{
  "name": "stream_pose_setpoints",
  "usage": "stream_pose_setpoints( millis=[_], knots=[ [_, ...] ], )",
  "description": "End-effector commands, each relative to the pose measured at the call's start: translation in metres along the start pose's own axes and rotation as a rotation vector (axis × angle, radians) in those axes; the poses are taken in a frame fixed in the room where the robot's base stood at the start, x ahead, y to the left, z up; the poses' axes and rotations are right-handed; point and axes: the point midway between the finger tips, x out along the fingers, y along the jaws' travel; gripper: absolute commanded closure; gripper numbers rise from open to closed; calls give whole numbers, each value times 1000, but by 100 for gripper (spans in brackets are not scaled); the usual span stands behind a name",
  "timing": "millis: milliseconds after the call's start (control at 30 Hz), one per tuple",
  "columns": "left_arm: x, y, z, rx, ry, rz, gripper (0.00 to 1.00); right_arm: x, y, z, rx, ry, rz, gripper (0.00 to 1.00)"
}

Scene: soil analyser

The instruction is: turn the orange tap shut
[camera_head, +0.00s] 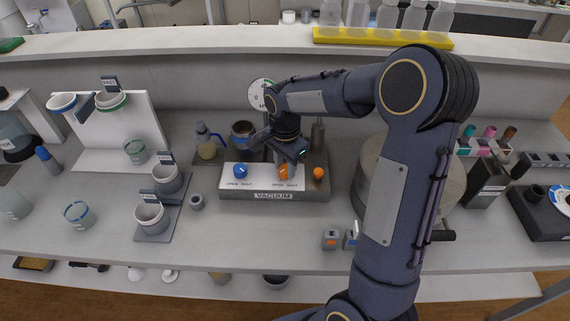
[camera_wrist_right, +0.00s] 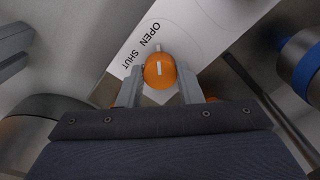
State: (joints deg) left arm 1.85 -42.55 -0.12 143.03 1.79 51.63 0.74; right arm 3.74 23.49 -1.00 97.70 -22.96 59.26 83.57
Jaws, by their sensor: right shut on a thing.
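The orange tap (camera_head: 283,173) stands on the white plate of the vacuum panel (camera_head: 262,184), at the right-hand OPEN and SHUT labels. My right gripper (camera_head: 286,163) comes down over it from above and hides part of it. In the right wrist view the orange tap (camera_wrist_right: 159,72) sits between the two fingers of my right gripper (camera_wrist_right: 160,88), which is shut on it. Its white mark and small grey tip point up in that picture, towards the word OPEN. My left gripper is not in view.
A blue tap (camera_head: 239,171) is on the same plate to the left. Another orange knob (camera_head: 318,173) is close to the right. A round gauge (camera_head: 262,94) and a dark jar (camera_head: 243,134) stand behind. A large metal drum (camera_head: 372,172) stands to the right, partly behind my arm.

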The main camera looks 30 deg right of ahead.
Motion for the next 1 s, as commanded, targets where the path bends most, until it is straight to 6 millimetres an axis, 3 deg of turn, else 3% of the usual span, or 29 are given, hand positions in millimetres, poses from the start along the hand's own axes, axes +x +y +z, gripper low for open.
stream_pose_setpoints(
  millis=[367, 1000],
  knots=[
    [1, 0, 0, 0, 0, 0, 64, -1, 0, 0, -150, 0, -1, 90],
    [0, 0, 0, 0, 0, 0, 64, -1, 0, 0, -741, 1, -2, 90]
  ],
)
